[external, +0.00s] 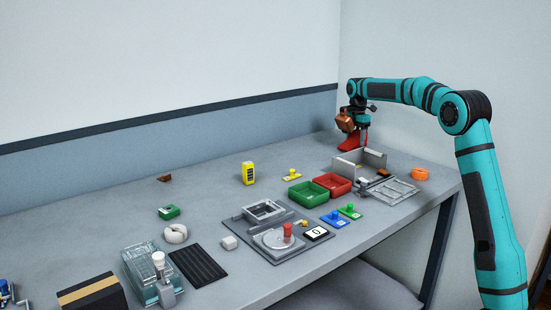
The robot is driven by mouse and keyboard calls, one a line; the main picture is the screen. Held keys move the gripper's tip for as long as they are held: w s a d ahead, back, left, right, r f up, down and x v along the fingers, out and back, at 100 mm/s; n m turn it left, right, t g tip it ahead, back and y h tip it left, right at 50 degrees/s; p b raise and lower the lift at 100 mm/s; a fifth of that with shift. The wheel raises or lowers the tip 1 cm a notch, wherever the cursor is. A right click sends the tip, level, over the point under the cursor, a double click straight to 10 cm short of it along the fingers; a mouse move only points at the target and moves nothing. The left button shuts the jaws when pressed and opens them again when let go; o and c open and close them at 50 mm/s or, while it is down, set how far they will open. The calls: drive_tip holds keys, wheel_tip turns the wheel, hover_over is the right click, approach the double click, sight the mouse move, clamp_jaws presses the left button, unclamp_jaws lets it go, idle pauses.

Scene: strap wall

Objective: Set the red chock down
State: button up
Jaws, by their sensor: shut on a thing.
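The red chock (349,142) is a small red wedge at the far right end of the table, near the wall corner. My gripper (358,132) points down at it from above and is shut on it. The fingers are small and partly hidden in this view. The chock is at or just above the tabletop (215,176); I cannot tell whether its underside touches.
A grey open-topped fixture (372,157) stands just in front of the chock. The table's back left is mostly clear.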

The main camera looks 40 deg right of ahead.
sight(356, 135)
drive_tip(key=shift+f, duration=0.2)
drive_tip(key=shift+f, duration=0.15)
drive_tip(key=o, duration=1.2)
drive_tip(key=shift+o, duration=0.2)
wheel_tip(356, 135, up, 12)
